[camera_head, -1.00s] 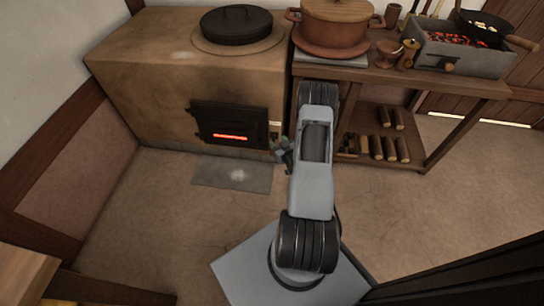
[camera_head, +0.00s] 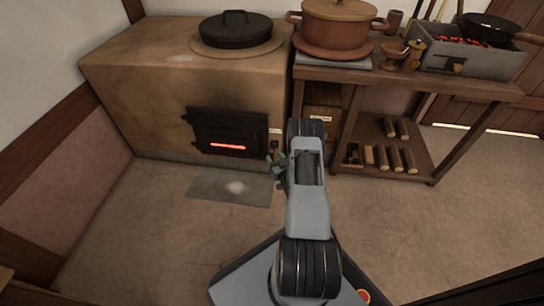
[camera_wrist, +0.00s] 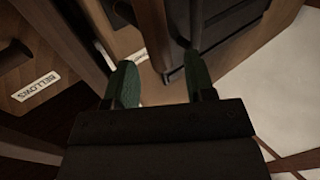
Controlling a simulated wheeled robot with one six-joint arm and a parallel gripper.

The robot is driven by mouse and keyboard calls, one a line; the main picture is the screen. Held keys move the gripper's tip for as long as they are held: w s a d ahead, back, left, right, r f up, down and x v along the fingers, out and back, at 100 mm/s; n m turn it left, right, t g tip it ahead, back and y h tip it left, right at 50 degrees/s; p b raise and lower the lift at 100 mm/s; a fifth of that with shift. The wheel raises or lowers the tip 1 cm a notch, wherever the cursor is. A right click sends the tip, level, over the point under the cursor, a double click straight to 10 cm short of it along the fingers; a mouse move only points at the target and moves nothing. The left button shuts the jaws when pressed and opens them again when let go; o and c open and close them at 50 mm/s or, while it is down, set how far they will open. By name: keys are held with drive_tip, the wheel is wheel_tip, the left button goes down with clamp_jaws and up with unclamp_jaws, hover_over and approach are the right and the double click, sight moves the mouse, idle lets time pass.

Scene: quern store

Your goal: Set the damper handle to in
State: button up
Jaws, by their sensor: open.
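The clay stove (camera_head: 150,95) stands at the back left, with a black firebox door (camera_head: 228,122) glowing red through its slot. A small dark fitting (camera_head: 275,145) sits under a white label at the stove's right front edge. It may be the damper handle; its setting is too small to read. My gripper (camera_head: 275,163) is just below and in front of that fitting. In the wrist view my gripper (camera_wrist: 163,80) is open, with two green fingertips apart and nothing held. A dark knob (camera_wrist: 122,12) shows beyond the left fingertip, and part of a white label (camera_wrist: 142,57) lies beside it.
A wooden bench (camera_head: 435,85) stands right of the stove, with firewood (camera_head: 395,158) on its shelf. A "BELLOWS" label (camera_wrist: 36,88) shows on wood in the wrist view. A grey floor plate (camera_head: 230,188) lies before the stove. The floor at left is clear.

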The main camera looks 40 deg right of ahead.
sight(273, 155)
drive_tip(key=shift+w+d+b, duration=0.15)
drive_tip(key=shift+w+b, duration=0.1)
drive_tip(key=shift+w, duration=0.65)
drive_tip(key=shift+w+d+b, duration=0.15)
drive_tip(key=shift+w+b, duration=0.05)
drive_tip(key=shift+w, duration=0.65)
clamp_jaws()
